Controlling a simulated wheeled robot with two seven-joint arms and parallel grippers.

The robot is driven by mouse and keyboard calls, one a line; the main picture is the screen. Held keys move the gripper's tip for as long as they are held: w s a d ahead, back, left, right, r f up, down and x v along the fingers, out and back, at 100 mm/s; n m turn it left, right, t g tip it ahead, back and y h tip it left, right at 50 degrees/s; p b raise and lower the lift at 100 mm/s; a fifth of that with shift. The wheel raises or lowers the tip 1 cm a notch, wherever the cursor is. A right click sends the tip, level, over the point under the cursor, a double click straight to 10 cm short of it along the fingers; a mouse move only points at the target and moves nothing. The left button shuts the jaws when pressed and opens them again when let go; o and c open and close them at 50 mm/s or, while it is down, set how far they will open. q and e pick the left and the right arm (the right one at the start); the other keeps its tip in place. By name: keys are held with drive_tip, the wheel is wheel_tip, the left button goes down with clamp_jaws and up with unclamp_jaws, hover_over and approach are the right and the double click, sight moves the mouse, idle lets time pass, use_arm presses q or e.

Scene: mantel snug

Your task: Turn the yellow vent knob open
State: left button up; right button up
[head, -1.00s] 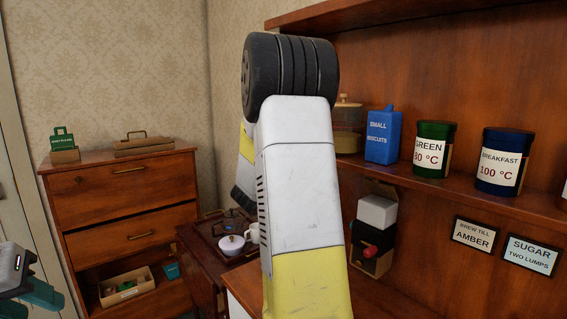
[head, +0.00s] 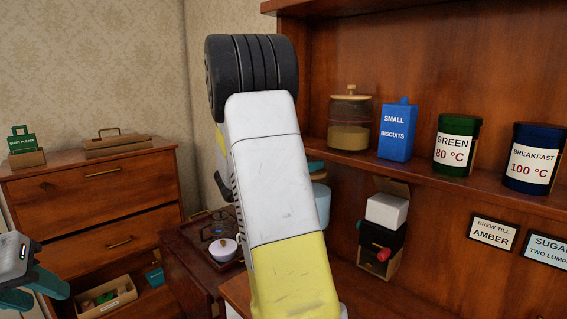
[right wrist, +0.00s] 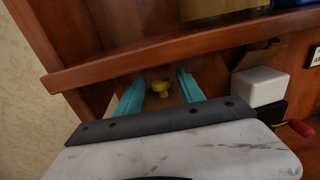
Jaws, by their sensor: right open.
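The yellow vent knob (right wrist: 160,87) shows in the right wrist view, below the shelf edge, in front of a pale wooden surface. My right gripper (right wrist: 158,88) is open, with one teal finger on each side of the knob in the picture; whether they touch it I cannot tell. In the head view my white and yellow right arm stands in the middle and the knob is hidden. My left gripper (head: 36,288) is at the lower left edge, partly cut off, away from the knob; its opening is unclear.
The shelf holds a glass jar (head: 350,120), a blue biscuit box (head: 397,133), a green canister (head: 456,145) and a blue canister (head: 532,158). Below stands a black box with a red knob (head: 383,254). A teapot (head: 223,250) sits on a tray, and drawers (head: 95,215) stand left.

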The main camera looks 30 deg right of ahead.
drive_tip(key=shift+w+d, duration=0.15)
drive_tip(key=shift+d, duration=0.7)
clamp_jaws()
drive_tip(key=shift+n+t, duration=0.3)
drive_tip(key=shift+t, duration=0.1)
drive_tip(key=n+t+y, duration=0.1)
drive_tip(key=n+t, duration=0.1)
drive_tip(key=t, duration=0.1)
drive_tip(key=shift+t, duration=0.3)
drive_tip(key=shift+n+t+y, duration=1.4)
drive_tip(key=shift+n+t, duration=0.2)
drive_tip(key=shift+t, duration=0.3)
